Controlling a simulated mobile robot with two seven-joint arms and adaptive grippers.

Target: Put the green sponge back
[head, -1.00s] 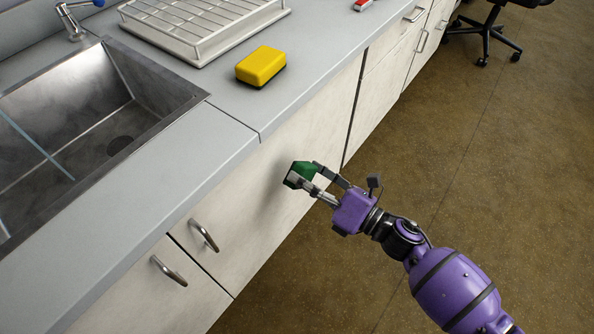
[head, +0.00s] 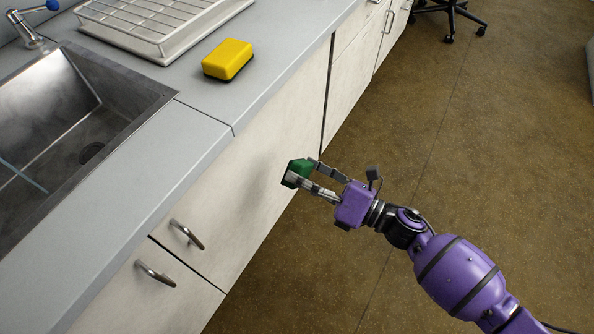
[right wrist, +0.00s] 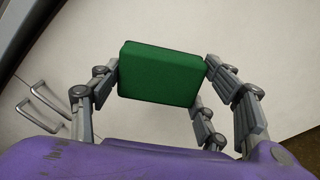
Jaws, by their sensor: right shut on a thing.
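The green sponge (head: 297,172) is between the fingers of my right gripper (head: 306,173), which is shut on it. The gripper holds it in the air in front of the pale cabinet doors, out past the counter's front edge. In the right wrist view the sponge (right wrist: 160,73) is a green block with a finger on its left and right sides. My left gripper is not in view.
A yellow sponge (head: 228,58) lies on the grey counter (head: 150,160) beside a white drying rack (head: 150,25). A steel sink (head: 60,110) with a tap is at left. Cabinet handles (head: 186,234) stick out below. Open brown floor (head: 480,150) lies right.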

